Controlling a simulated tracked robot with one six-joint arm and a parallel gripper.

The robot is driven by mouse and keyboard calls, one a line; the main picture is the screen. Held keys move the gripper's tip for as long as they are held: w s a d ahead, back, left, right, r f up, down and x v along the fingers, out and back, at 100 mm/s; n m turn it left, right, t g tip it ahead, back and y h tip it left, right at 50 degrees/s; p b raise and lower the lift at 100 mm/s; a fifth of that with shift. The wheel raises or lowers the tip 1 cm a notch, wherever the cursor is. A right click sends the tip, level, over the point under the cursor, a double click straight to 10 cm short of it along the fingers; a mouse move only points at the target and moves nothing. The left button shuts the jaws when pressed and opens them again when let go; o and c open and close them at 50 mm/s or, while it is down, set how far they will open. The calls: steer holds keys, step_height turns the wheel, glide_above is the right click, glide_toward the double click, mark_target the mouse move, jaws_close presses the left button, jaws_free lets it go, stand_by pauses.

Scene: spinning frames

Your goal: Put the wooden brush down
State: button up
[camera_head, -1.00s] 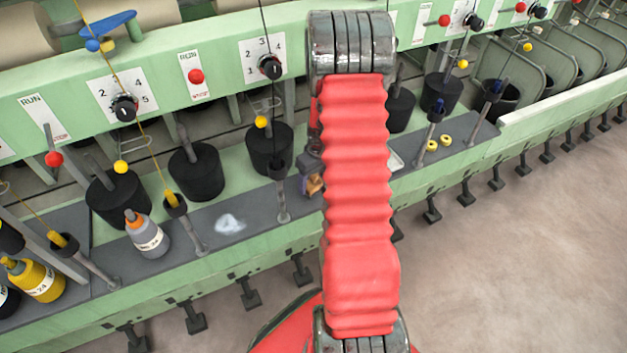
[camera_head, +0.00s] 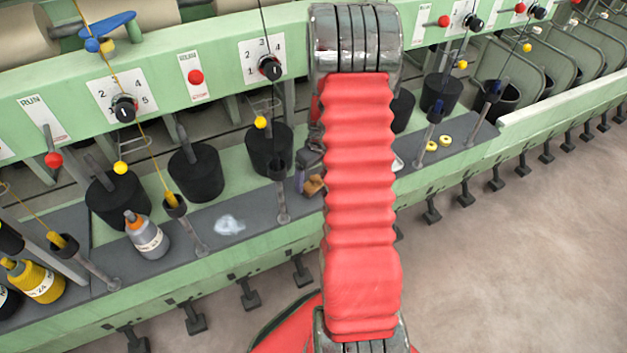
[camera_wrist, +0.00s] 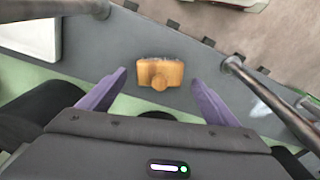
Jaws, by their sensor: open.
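The wooden brush (camera_wrist: 160,73) is a light-brown block with a round knob and a pale fringe along its far edge. In the wrist view it appears on the grey shelf (camera_wrist: 215,66), between and just beyond my gripper's fingertips. My gripper (camera_wrist: 159,79) has two purple fingers spread wide, with a visible gap on either side of the brush. In the head view the brush (camera_head: 314,185) shows only in part beside my red arm sleeve, which hides most of the gripper. Whether the gripper is directly around or above the brush is hard to tell.
Metal spindle posts (camera_head: 282,195) stand near the brush on both sides. Black cylinders (camera_head: 196,172) line the back of the shelf. A grey bottle (camera_head: 147,236), white fluff (camera_head: 229,225) and two yellow rings (camera_head: 438,141) rest on the shelf. A white tray (camera_wrist: 30,38) is nearby.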

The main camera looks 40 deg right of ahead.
steer(key=r, duration=0.4)
steer(key=shift+s+r, duration=0.3)
steer(key=shift+r, duration=0.1)
steer(key=shift+s, duration=0.1)
stand_by(0.5)
